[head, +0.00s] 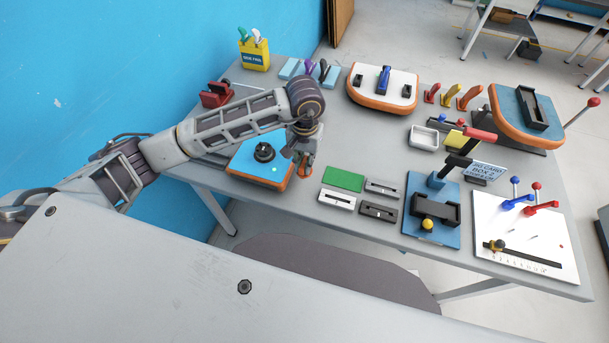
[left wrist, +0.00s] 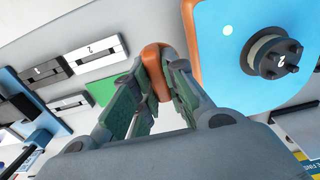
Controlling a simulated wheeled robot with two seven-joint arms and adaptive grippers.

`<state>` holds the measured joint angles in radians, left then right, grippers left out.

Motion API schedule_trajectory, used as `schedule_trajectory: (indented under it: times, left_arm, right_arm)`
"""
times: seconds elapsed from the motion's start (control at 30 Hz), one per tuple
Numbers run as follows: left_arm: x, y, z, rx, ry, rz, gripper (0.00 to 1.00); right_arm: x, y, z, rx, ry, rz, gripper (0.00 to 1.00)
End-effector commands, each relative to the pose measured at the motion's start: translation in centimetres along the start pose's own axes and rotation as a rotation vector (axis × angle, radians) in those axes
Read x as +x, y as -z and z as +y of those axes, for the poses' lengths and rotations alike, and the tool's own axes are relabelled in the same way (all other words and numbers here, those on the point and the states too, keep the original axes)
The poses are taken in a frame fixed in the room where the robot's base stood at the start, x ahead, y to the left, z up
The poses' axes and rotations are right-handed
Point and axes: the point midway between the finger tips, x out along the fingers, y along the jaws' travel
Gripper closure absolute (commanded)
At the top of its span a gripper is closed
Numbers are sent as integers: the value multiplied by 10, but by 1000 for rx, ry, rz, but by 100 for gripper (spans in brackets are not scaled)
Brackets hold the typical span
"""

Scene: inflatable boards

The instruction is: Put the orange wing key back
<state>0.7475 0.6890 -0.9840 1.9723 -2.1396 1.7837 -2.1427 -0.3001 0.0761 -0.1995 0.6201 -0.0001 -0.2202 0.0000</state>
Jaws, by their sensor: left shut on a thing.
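My left gripper (head: 304,165) is shut on an orange rounded piece, which I take to be the orange wing key (left wrist: 157,72). In the left wrist view it sits between the two green-grey finger pads, its lower part hidden by them. The gripper hangs beside the right edge of the blue board with orange rim (head: 248,167), which carries a round black knob (head: 264,152). The knob also shows in the left wrist view (left wrist: 277,57). At the back, a light-blue holder (head: 290,69) has dark and purple handles (head: 321,66) standing at it. My right gripper is not in view.
A yellow box (head: 254,55) and a red piece (head: 216,94) stand at the back left. A green plate (head: 343,179) and several slotted plates lie right of the gripper. A white board with orange rim (head: 382,103) and several upright coloured handles (head: 452,94) stand farther back.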

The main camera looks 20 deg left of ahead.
Motion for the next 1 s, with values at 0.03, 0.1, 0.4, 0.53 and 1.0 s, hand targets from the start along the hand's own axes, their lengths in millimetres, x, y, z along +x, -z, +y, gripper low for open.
schedule_trajectory:
  times: [0.03, 0.1, 0.4, 0.53, 1.0]
  left_arm:
    - [6, -1, 0, -1, -1, -5, 100]
    - [15, -1, 0, -2, 0, -4, 100]
    - [34, 0, 0, -1, -1, 0, 100]
    - [34, 0, 0, -1, -1, 0, 100]
    - [56, 0, 0, -1, 0, -3, 100]
  right_arm:
    - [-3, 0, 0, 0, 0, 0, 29]
    - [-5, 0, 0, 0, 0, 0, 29]
    - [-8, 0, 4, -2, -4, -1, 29]
    - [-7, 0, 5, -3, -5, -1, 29]
    - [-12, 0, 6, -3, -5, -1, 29]
